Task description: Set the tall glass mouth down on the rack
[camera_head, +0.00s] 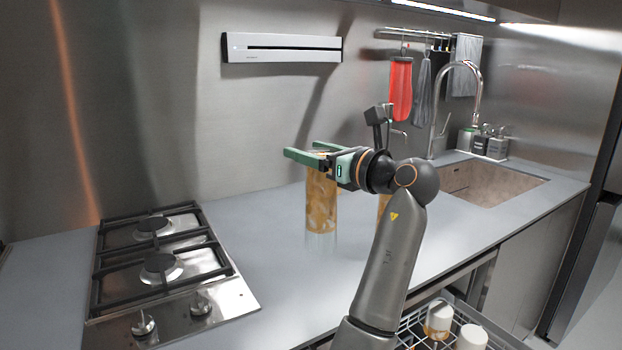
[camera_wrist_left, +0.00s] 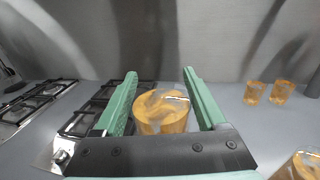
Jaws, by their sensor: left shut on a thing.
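The tall glass (camera_head: 321,205), clear with an amber swirl pattern, is upright at the counter, left of my arm. My left gripper (camera_head: 306,155) is shut on it near its top, and the fingers reach in from the right. In the left wrist view the glass (camera_wrist_left: 162,112) sits between the two green fingers (camera_wrist_left: 160,95). I cannot tell whether its lower end touches the counter. The wire rack (camera_head: 408,332) is low at the bottom right, partly hidden by my arm, with white and amber cups in it. My right gripper is not in view.
A gas hob (camera_head: 160,260) lies to the left. Another amber glass (camera_head: 383,204) is partly hidden behind my arm. The left wrist view shows two small amber glasses (camera_wrist_left: 254,92) (camera_wrist_left: 280,92) and one at the lower right (camera_wrist_left: 300,166). The sink (camera_head: 490,185) and tap are at right.

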